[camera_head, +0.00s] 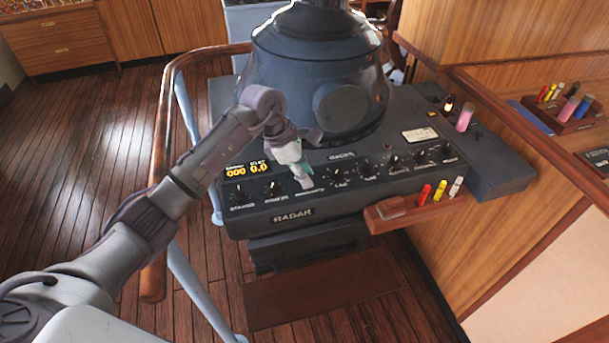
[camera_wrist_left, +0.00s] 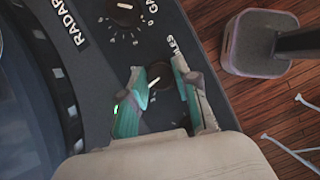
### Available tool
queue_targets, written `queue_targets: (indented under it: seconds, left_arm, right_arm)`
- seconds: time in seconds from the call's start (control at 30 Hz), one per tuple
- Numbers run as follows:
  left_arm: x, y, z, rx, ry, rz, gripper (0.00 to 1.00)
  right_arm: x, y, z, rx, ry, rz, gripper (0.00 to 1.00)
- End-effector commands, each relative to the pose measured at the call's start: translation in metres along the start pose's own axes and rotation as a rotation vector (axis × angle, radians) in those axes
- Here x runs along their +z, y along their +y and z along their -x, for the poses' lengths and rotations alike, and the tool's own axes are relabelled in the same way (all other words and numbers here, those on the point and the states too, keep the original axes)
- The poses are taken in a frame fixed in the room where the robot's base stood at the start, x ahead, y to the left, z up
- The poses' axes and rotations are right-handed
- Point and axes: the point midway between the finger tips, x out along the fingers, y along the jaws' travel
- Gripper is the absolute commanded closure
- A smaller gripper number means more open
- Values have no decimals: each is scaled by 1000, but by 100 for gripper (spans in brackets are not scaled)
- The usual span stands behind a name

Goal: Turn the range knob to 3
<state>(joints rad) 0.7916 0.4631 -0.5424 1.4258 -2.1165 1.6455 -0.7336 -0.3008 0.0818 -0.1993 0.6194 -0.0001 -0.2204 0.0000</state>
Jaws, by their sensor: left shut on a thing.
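The range knob (camera_wrist_left: 160,75) is a dark round knob with a white pointer line. It sits on the radar console front panel (camera_head: 292,215), beside a printed label that ends in "LES" in the wrist view. My left gripper (camera_head: 305,185) reaches down to the panel, between two neighbouring knobs. In the wrist view its two green-padded fingers (camera_wrist_left: 158,67) stand on either side of the knob and are shut on it. The fingers hide part of the knob and its dial marks, so I cannot read its setting. My right gripper is not in view.
The gain knob (camera_wrist_left: 124,12) is close by on the panel. More knobs run along the row to the right. An amber display (camera_head: 248,169) is at the left. A tray with coloured pens (camera_head: 420,208) juts out at front right. A wooden handrail (camera_head: 160,150) curves at left.

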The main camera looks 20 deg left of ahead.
Motion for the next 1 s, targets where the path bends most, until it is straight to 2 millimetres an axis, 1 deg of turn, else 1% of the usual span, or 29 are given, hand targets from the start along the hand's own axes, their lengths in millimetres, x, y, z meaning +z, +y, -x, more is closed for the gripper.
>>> queue_targets:
  seconds: [0.03, 0.1, 0.6, 0.8, 1.0]
  left_arm:
    - [-2, 1, -2, 18, 2, 28, 100]
    - [-2, 0, -2, 39, 3, 81, 100]
    - [0, -2, -1, 192, -1, 451, 100]
    - [0, -2, -1, 230, 0, 545, 100]
    - [1, -2, 0, 249, 0, 594, 100]
  right_arm:
    - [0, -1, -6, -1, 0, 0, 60]
    - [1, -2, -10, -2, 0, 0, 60]
    - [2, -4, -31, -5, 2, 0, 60]
    - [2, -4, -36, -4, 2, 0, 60]
    - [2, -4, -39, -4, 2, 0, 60]
